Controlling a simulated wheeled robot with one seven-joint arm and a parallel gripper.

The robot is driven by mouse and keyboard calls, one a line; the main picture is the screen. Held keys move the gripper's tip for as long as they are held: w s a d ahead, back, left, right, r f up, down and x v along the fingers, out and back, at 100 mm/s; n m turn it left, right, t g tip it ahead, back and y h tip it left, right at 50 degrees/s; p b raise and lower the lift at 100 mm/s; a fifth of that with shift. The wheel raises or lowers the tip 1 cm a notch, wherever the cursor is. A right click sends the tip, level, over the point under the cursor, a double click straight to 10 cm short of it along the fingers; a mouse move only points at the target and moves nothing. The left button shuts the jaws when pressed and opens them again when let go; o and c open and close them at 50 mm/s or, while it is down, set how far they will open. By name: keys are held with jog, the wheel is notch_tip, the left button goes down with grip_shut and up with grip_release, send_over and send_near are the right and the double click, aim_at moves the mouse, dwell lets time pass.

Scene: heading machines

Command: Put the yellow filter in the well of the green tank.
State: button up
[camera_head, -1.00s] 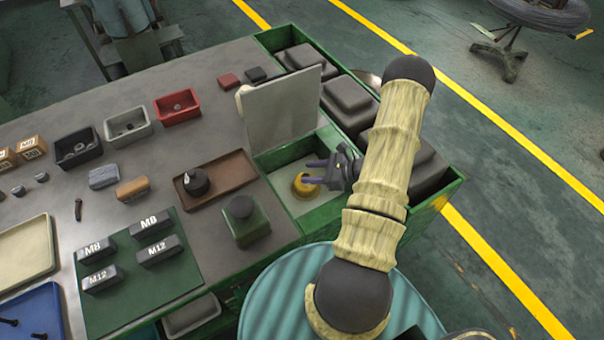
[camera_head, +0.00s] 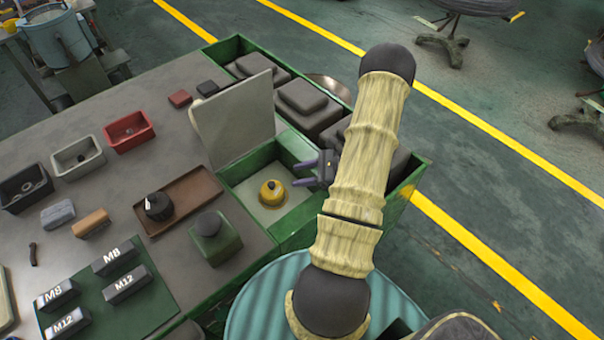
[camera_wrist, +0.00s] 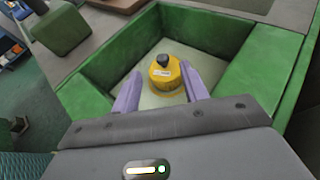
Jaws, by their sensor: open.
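The yellow filter (camera_head: 271,193), a short round piece with a dark knob on top, stands upright in the open green-walled compartment with a pale floor. My gripper (camera_head: 303,173) is open and empty, to the right of the filter and apart from it in the head view. In the wrist view, the filter (camera_wrist: 165,75) shows beyond and between the purple fingertips (camera_wrist: 162,88). The green tank (camera_head: 215,240), a small block with a dark round top, stands on the bench left of the compartment. Its corner also shows in the wrist view (camera_wrist: 60,30). The inside of its well cannot be made out.
A pale raised lid (camera_head: 235,120) stands at the compartment's back. A brown tray (camera_head: 195,190) holding a black part (camera_head: 158,206) lies left of it. Dark boxes (camera_head: 305,105) fill the bays behind. Labelled blocks (camera_head: 125,284) sit on a green mat (camera_head: 155,300).

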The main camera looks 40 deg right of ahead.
jog(key=s+a+r+n+g+h, duration=0.2)
jog(key=a+r+n+h, duration=0.3)
jog(key=a+r+n, duration=0.4)
jog(key=s+a+r+n+g+h, duration=0.2)
jog(key=a+r+n+g+h, duration=0.2)
jog(key=a+r+n, duration=0.4)
jog(key=a+n, duration=0.4)
jog(key=n, duration=0.5)
jog(key=shift+s+a+r+n+g+h, duration=0.3)
jog(key=shift+s+a+r+h, duration=0.05)
jog(key=shift+s+r+h, duration=0.05)
jog(key=shift+c, duration=0.8)
